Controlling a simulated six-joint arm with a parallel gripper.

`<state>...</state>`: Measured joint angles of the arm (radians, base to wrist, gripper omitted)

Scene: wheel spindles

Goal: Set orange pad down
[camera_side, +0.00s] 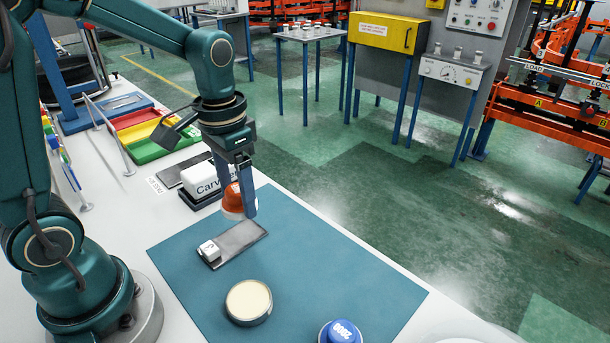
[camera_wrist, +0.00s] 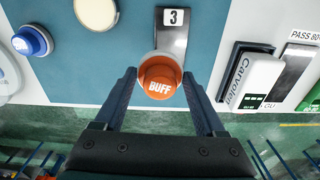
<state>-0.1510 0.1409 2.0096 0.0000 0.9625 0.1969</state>
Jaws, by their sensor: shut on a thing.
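The orange pad (camera_side: 233,199) has a pale lower rim and is marked BUFF in the wrist view (camera_wrist: 160,88). My gripper (camera_side: 242,207) points down and is shut on it, with one finger on each side in the wrist view. The pad is over or at the far end of a dark metal plate (camera_side: 238,240) on the blue mat (camera_side: 310,270); I cannot tell whether it touches the plate. A white block marked 3 (camera_side: 209,251) sits on the plate's near end, also seen in the wrist view (camera_wrist: 173,17).
A round cream-topped tin (camera_side: 249,300) and a blue pad marked 2000 (camera_side: 341,332) are on the mat's near part. A white lettered block (camera_side: 205,180) stands on a dark base close behind my gripper. Coloured trays (camera_side: 150,135) lie farther back. The mat's right side is clear.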

